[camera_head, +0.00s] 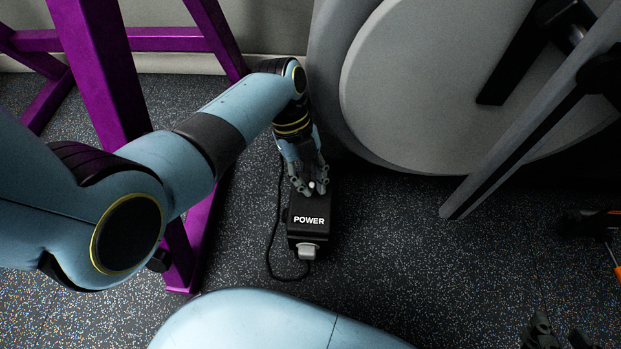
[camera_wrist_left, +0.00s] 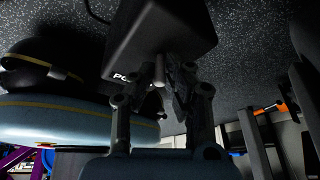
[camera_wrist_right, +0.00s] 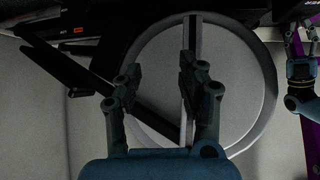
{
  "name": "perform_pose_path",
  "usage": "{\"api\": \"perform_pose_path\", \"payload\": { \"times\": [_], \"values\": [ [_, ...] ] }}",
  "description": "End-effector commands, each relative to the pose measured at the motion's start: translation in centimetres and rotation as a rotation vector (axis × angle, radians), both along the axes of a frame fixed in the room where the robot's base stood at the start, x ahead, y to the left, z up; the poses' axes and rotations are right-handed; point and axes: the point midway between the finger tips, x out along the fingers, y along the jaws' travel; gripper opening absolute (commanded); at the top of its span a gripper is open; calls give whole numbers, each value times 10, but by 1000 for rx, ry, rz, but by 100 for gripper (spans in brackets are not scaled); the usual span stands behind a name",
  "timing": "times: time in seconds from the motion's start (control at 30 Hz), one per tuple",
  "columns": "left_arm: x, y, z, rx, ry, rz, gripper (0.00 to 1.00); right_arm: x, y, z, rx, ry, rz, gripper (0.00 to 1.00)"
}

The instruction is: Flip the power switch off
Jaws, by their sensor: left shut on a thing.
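The black power box (camera_head: 310,213) with white "POWER" lettering stands on the speckled floor, and its underside-up image fills the top of the left wrist view (camera_wrist_left: 150,30). A small pale switch lever (camera_wrist_left: 159,70) sticks out of it. My left gripper (camera_head: 309,185) is at the far end of the box, its fingers closed around the lever, which is partly hidden by them in the head view. My right gripper (camera_wrist_right: 160,75) is open and empty; its fingertips also show at the bottom right of the head view (camera_head: 558,338), well away from the box.
A grey plug (camera_head: 307,250) and a black cord (camera_head: 271,245) are at the box's near end. A purple frame (camera_head: 110,90) stands to the left. A large grey wheel housing (camera_head: 400,90) with a slanted strut is behind right. An orange-handled tool (camera_head: 612,255) lies far right.

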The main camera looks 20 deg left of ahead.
Motion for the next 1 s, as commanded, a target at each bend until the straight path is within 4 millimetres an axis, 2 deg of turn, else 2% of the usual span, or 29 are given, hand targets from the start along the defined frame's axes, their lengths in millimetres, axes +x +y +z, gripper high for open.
{"api": "perform_pose_path", "payload": {
  "times": [0.27,0.6,1.0],
  "values": [
    [-1,0,2,5,-14,1,0,4,0,5,0,24,-3,40],
    [-5,-2,4,41,-141,1,0,11,-3,33,-8,265,-16,40],
    [-13,-4,1,98,-341,0,0,-11,-4,80,-17,568,-18,40]
  ]
}}
